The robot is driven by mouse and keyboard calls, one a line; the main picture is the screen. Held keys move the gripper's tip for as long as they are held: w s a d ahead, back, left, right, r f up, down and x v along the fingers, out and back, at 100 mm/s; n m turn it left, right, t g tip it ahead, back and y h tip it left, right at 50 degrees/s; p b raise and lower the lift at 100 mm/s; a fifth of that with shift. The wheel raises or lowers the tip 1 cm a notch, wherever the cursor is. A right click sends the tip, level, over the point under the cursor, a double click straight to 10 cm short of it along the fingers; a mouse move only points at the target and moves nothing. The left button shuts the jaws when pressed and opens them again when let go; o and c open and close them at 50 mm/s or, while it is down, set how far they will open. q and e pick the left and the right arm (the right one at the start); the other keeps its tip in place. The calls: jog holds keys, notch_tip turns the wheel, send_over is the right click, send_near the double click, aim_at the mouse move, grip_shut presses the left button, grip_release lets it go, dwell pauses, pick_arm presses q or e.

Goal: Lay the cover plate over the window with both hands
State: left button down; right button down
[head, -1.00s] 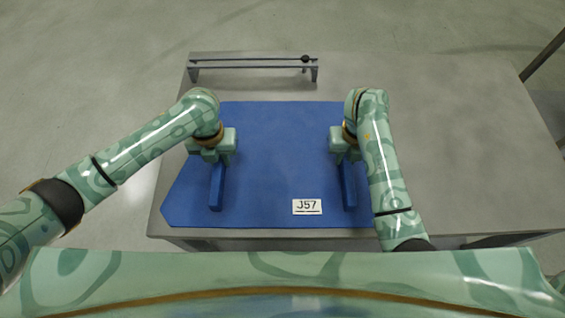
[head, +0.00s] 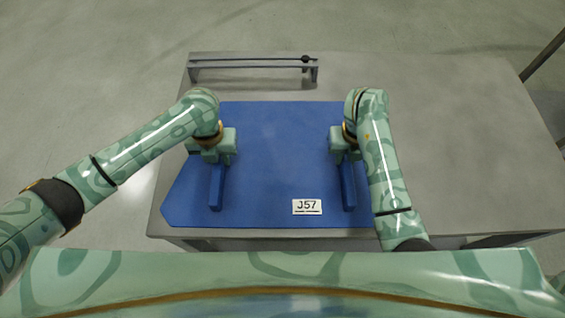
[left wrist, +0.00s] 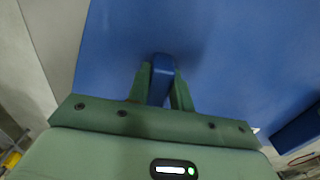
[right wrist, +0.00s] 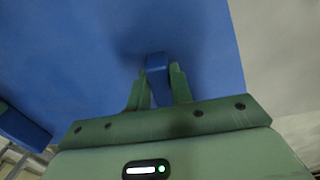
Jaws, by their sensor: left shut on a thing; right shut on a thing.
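The cover plate (head: 270,150) is a large flat blue sheet with a cut front left corner and a white "J57" label (head: 306,207). Two blue bar handles stand on it, a left handle (head: 217,188) and a right handle (head: 348,187). My left gripper (head: 219,160) is shut on the left handle, which shows between its fingers in the left wrist view (left wrist: 161,78). My right gripper (head: 344,155) is shut on the right handle, also between its fingers in the right wrist view (right wrist: 157,78). The window is not visible; I cannot tell whether the plate touches the table.
The grey table (head: 460,140) is clear to the right of the plate. A low grey rail stand (head: 250,63) with a dark ball (head: 305,58) at its right end stands along the back left edge. Bare floor lies beyond.

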pick_arm(q)
jog(key=shift+r, duration=0.1)
pick_arm(e)
jog(key=shift+r, duration=0.1)
